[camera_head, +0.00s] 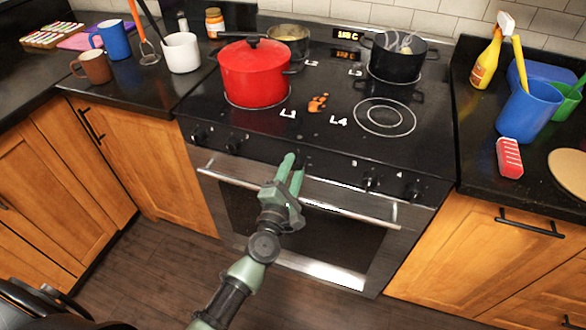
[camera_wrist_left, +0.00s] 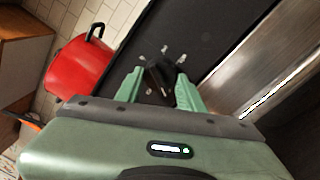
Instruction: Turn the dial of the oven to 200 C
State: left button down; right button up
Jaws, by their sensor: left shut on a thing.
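The oven (camera_head: 318,220) has a black control strip with several dark knobs above its metal door handle. My left gripper (camera_head: 293,166) reaches the middle of this strip, above the handle. In the left wrist view a black dial (camera_wrist_left: 164,77) with white marks around it sits between the two green fingers of my left gripper (camera_wrist_left: 160,88). The gripper is shut on the dial. The dial's exact setting is too small to read. The display (camera_head: 347,35) at the back of the stove is lit, but its digits are not clear. My right gripper is not in view.
A red pot (camera_head: 252,75) stands on the left of the cooktop, and a black pot (camera_head: 393,58) stands at the back right. The oven handle (camera_head: 350,212) runs just below my gripper. The floor in front is clear.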

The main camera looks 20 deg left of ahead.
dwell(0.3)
pick_arm(q)
jog(key=c, duration=0.9)
grip_release()
jog(key=s, duration=0.5)
jog(key=s+b, duration=0.1)
jog(key=s, duration=0.1)
jog(key=shift+s+d+f, duration=0.1)
jog(key=shift+s+f, duration=0.15)
jog(key=shift+s, duration=0.15)
